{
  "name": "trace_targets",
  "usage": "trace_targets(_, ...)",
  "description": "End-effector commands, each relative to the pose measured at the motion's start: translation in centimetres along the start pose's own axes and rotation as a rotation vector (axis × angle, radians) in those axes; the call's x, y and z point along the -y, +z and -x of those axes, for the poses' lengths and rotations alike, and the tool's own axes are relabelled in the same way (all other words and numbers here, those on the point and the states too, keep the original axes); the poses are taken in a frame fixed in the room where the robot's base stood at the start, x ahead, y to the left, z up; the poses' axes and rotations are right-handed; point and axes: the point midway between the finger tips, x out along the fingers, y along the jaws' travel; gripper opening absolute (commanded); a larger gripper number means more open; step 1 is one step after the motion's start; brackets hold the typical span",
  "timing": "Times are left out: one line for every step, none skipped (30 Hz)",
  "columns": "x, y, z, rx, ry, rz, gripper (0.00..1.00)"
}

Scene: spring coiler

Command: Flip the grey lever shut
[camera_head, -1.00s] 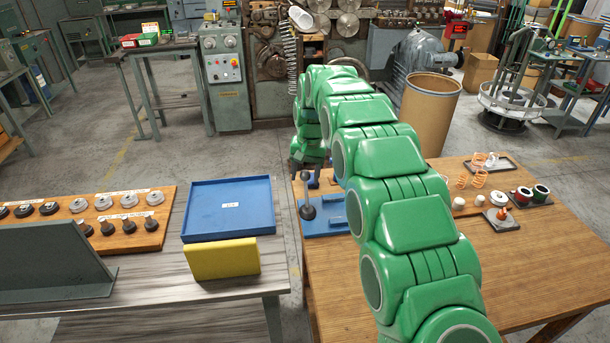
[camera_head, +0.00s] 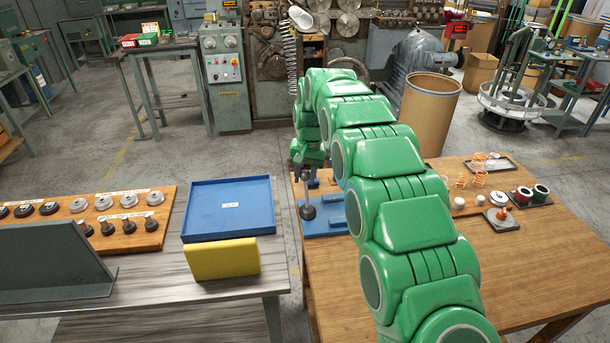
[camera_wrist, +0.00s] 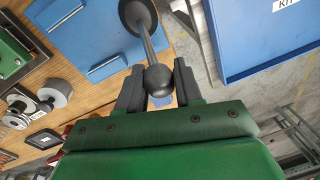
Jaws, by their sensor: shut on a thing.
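The grey lever is a thin rod (camera_wrist: 147,42) with a round ball knob and a dark disc at its foot. In the head view its foot (camera_head: 307,211) is on a blue base plate (camera_head: 325,229), and the rod stands roughly upright. In the wrist view the plate (camera_wrist: 88,32) lies beyond my fingers. My gripper (camera_wrist: 158,77) is shut on the lever's ball knob, with one dark finger on each side.
A blue tray (camera_head: 229,190) and a yellow block (camera_head: 222,259) are on the grey table to the left, across a narrow gap. Spools and orange springs (camera_head: 480,177) stand at the right of the wooden table (camera_head: 520,250). The wood's front right is clear.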

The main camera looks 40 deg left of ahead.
Motion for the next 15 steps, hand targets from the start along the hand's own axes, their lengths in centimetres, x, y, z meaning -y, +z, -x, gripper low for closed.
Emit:
trace_targets(0.06, 0.03, 0.06, -0.002, -0.001, 0.001, 0.00)
trace_targets(0.06, 0.04, 0.08, -0.004, -0.002, 0.001, 0.00)
trace_targets(0.06, 0.06, 0.13, -0.007, -0.002, 0.001, 0.00)
trace_targets(0.05, 0.08, 0.16, -0.009, -0.003, 0.001, 0.00)
trace_targets(0.04, 0.10, 0.22, -0.013, -0.004, 0.002, 0.00)
trace_targets(0.03, 0.16, 0.30, -0.017, -0.005, 0.002, 0.00)
trace_targets(0.01, 0.21, 0.35, -0.021, -0.006, 0.002, 0.00)
trace_targets(-0.01, 0.28, 0.40, -0.025, -0.007, 0.003, 0.00)
trace_targets(-0.05, 0.37, 0.42, -0.032, -0.009, 0.003, 0.00)
trace_targets(-0.07, 0.44, 0.40, -0.037, -0.011, 0.003, 0.00)
trace_targets(-0.10, 0.50, 0.39, -0.044, -0.012, 0.004, 0.00)
trace_targets(-0.13, 0.61, 0.39, -0.053, -0.015, 0.005, 0.00)
trace_targets(-0.14, 0.72, 0.43, -0.059, -0.016, 0.006, 0.00)
trace_targets(-0.14, 0.80, 0.50, -0.067, -0.018, 0.007, 0.00)
trace_targets(-0.14, 0.89, 0.60, -0.080, -0.022, 0.008, 0.00)
